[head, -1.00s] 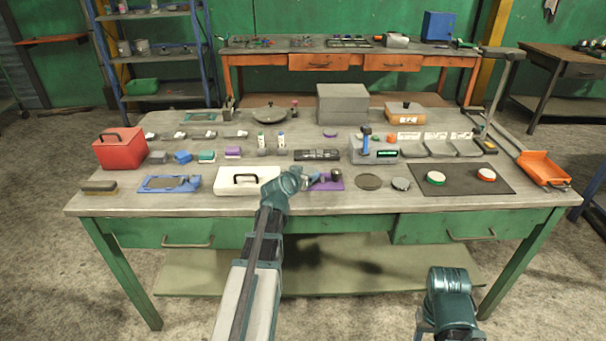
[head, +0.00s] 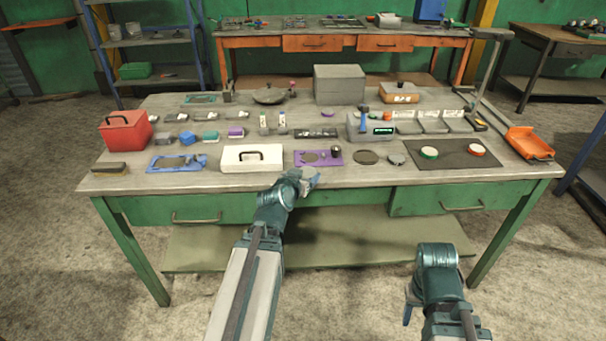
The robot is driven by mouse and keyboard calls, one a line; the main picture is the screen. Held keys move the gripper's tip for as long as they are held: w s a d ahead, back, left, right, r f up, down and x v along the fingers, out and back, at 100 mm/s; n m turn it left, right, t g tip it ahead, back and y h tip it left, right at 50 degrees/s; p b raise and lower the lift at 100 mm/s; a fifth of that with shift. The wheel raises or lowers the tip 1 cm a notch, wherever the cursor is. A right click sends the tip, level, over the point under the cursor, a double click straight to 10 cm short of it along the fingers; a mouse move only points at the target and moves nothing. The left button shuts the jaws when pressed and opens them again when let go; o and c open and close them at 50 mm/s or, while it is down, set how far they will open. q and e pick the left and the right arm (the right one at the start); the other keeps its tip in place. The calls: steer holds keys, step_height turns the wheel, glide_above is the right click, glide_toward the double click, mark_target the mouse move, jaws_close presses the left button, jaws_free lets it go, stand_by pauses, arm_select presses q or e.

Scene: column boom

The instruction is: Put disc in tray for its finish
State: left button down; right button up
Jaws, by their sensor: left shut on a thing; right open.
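My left gripper (head: 308,180) is shut on a small pale grey thing at the bench's front edge, just in front of the purple plate (head: 299,158). I take the held thing for the disc, but the fingers mostly hide it. The purple plate carries a round grey-brown area and a small dark knob. Three shallow grey trays with white label cards stand at the back right: left tray (head: 402,127), middle tray (head: 431,126), right tray (head: 460,125). The card print is too small to read. My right gripper (head: 408,308) is open and empty, low in front of the bench.
A dark round plate (head: 366,157) and a grey round piece (head: 397,159) lie right of the purple plate. A dark mat (head: 452,157) holds green- and red-rimmed round pieces. A grey device (head: 371,127) stands left of the trays. A white box (head: 252,158) is left of the purple plate.

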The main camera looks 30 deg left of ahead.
arm_select(q)
step_height(320, 180, up, 9)
steer(key=p, duration=0.9)
steer(key=shift+d, duration=0.1)
